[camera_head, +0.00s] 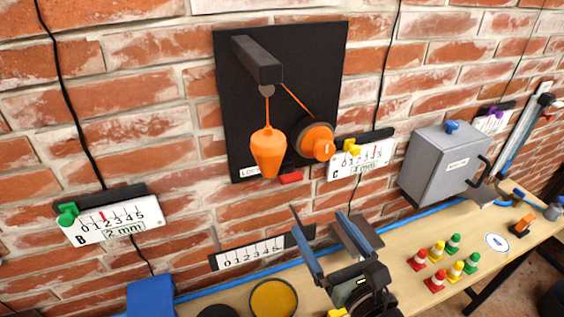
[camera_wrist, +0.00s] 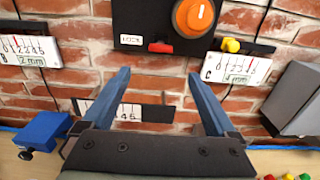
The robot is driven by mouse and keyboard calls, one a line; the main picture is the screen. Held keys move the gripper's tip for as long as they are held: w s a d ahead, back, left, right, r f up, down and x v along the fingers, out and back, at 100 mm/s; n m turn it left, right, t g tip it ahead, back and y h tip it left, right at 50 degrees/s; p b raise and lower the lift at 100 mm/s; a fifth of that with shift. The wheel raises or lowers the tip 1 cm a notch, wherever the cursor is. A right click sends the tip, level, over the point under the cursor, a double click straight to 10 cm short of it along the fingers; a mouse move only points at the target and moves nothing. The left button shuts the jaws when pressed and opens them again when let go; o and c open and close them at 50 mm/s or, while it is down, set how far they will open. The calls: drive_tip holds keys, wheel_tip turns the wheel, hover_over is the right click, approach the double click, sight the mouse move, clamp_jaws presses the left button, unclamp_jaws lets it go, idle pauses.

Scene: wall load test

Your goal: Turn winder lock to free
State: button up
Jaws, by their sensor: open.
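The winder lock is a small red lever (camera_head: 290,178) at the bottom edge of a black wall board (camera_head: 228,95). In the wrist view the red lever (camera_wrist: 161,47) lies roughly level, just right of a white label (camera_wrist: 131,40) that appears to read LOCK. Above it is the orange winder knob (camera_head: 317,142), with a cord up to a dark arm. An orange weight (camera_head: 267,152) hangs left of it. My gripper (camera_head: 318,224) is open and empty, below the board and apart from the lever. In the wrist view the lever shows beyond and between the fingertips (camera_wrist: 158,73).
Scale plates B (camera_head: 110,222) and C (camera_head: 362,160) flank the board; another scale (camera_head: 255,252) is below. A grey box (camera_head: 438,165) is on the right. Several small coloured cones (camera_head: 437,252) and a yellow disc (camera_head: 273,299) are on the bench (camera_head: 400,243).

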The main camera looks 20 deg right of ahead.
sight(294, 180)
drive_tip(key=w+p, duration=0.1)
drive_tip(key=w, duration=0.6)
drive_tip(key=w+p, duration=0.1)
drive_tip(key=w, duration=0.2)
drive_tip(key=shift+w+a+r+p, duration=0.15)
drive_tip(key=shift+w+r+p, duration=0.15)
drive_tip(key=shift+w+r, duration=0.05)
drive_tip(key=shift+w+f, duration=0.1)
drive_tip(key=shift+w, duration=0.6)
drive_tip(key=shift+s, duration=0.1)
drive_tip(key=shift+c, duration=0.3)
drive_tip(key=c, duration=1.3)
